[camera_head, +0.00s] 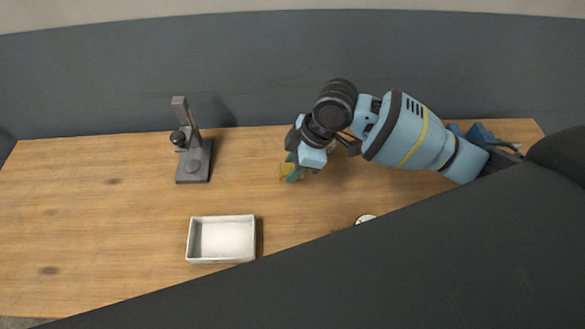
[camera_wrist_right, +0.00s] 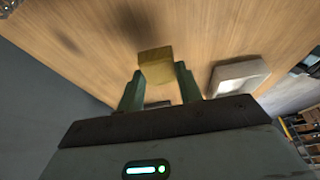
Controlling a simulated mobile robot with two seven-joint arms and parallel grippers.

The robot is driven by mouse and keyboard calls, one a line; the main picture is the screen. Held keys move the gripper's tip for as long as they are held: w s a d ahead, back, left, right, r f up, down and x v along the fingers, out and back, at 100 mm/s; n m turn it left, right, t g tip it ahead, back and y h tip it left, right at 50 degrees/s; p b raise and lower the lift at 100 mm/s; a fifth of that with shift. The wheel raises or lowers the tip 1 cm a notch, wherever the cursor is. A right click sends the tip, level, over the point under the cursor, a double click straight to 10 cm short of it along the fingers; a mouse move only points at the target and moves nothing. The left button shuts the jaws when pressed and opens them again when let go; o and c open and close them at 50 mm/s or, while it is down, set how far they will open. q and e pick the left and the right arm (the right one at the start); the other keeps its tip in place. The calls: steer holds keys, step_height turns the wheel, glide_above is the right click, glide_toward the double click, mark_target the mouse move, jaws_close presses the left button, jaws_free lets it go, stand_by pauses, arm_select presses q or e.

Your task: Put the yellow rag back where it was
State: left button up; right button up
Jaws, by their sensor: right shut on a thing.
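The yellow rag (camera_head: 286,171) looks like a small folded block. My right gripper (camera_head: 292,173) is shut on it over the middle of the wooden table, right of the gauge stand. In the right wrist view the rag (camera_wrist_right: 155,65) sits between the tips of my two green fingers (camera_wrist_right: 158,86). I cannot tell whether it touches the table or hangs just above it. My left gripper is not in view.
A dark gauge stand (camera_head: 193,160) stands upright at the back left. A shallow white tray (camera_head: 222,259) lies in front of it. The left part of the table is bare.

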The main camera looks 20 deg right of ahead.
steer(key=shift+w, duration=0.15)
steer(key=shift+w+f, duration=0.1)
steer(key=shift+w, duration=0.25)
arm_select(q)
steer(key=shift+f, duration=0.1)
arm_select(e)
steer(key=shift+s+f, duration=0.1)
steer(key=shift+f, duration=1.6)
steer(key=shift+f, duration=0.1)
steer(key=o, duration=0.9)
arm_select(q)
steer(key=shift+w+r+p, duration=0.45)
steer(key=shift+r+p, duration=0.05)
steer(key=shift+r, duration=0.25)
arm_select(e)
steer(key=shift+v, duration=6.15)
